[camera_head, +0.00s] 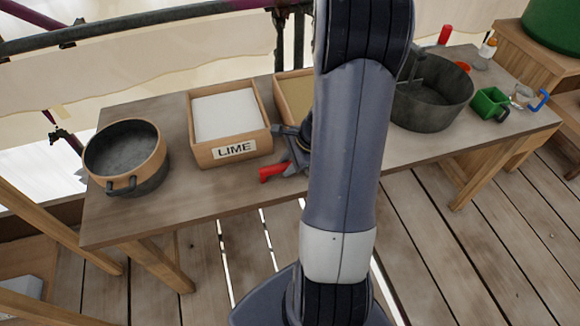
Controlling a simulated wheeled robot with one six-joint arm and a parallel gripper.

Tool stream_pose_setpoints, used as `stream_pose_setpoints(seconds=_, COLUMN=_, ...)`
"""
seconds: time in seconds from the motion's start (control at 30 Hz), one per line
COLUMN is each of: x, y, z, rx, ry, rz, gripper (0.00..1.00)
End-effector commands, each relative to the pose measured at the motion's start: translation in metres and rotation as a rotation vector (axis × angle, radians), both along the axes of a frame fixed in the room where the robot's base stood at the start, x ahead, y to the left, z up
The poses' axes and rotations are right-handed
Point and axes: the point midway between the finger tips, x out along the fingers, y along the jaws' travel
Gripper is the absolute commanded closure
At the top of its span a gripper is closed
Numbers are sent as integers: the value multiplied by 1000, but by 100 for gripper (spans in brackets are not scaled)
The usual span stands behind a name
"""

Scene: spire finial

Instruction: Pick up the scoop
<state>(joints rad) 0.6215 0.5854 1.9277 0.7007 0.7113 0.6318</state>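A tool with a red handle (272,171) lies at the front edge of the table, just right of the lime box; it may be the scoop, but its head is largely hidden behind my arm. A green vessel with a dark handle (490,103) stands at the table's right end; I cannot tell if it is a scoop. My arm crosses the middle of the view. Dark and blue-grey parts beside the red handle seem to belong to my gripper (296,146). Its fingers are mostly hidden, so neither their opening nor any contact with the tool is clear.
The wooden table (200,205) holds a brown-rimmed pot (127,155), a white-filled box labelled LIME (228,122), a sand-coloured box (293,97) and a dark pot (433,95). A clear jug with a blue handle (524,98) stands far right. Railing runs behind.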

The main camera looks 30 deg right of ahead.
Motion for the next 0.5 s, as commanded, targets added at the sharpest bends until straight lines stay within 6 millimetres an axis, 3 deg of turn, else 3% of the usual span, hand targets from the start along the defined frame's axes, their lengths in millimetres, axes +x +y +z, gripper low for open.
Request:
stream_pose_setpoints(seconds=0.3, x=0, y=0, z=0, rx=0, ry=0, rz=0, gripper=100)
stream_pose_setpoints(seconds=0.5, x=0, y=0, z=0, rx=0, ry=-1, rz=0, gripper=100)
